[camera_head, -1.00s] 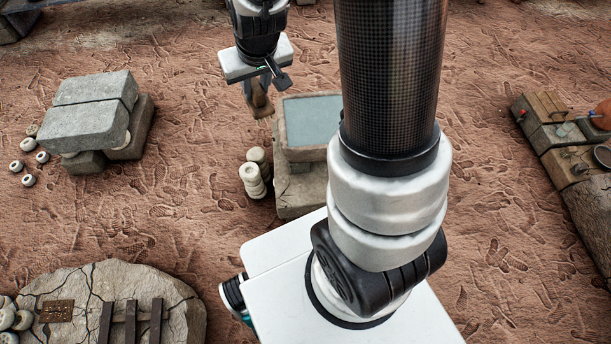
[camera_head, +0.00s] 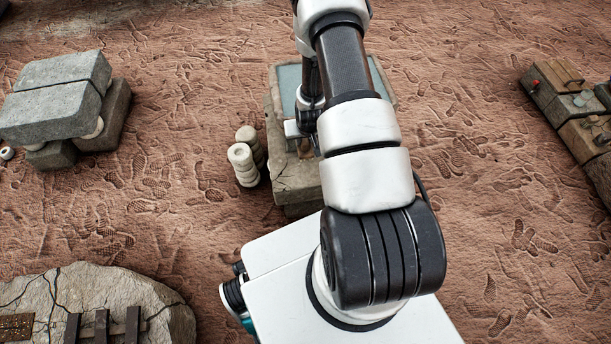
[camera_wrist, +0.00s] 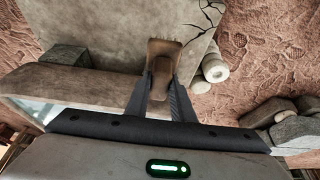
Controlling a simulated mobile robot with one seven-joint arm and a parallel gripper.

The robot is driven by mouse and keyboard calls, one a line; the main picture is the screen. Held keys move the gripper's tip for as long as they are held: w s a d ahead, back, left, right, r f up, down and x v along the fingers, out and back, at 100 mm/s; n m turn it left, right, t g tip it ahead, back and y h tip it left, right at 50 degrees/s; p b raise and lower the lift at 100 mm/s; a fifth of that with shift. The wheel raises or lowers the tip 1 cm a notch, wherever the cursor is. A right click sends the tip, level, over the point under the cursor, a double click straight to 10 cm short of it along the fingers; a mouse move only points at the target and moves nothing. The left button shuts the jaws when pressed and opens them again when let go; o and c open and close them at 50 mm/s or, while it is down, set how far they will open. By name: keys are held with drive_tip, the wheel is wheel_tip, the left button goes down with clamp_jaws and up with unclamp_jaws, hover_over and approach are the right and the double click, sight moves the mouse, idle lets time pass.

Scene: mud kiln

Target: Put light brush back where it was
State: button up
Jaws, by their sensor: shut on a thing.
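In the wrist view my gripper (camera_wrist: 160,92) is shut on a brown wooden brush (camera_wrist: 163,63), with a pale bristle edge at its far end. The brush is above the bare top of a cracked stone block (camera_wrist: 115,30); whether it touches the stone I cannot tell. In the head view my gripper (camera_head: 305,140) is over the near part of that block (camera_head: 292,188), in front of the basin, and my arm hides most of the brush.
A water basin (camera_head: 284,92) stands on the block's far part; its rim also shows in the wrist view (camera_wrist: 85,82). Stacked pale rollers (camera_head: 242,160) stand left of the block. Grey stone blocks (camera_head: 50,110) are farther left, a bench (camera_head: 575,115) at right.

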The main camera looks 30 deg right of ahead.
wheel_tip(320, 180, down, 11)
drive_tip(key=b, duration=0.3)
drive_tip(key=shift+s+d+f, duration=0.1)
drive_tip(key=shift+d+f, duration=0.05)
drive_tip(key=shift+f, duration=0.05)
drive_tip(key=shift+f, duration=0.2)
drive_tip(key=o, duration=0.9)
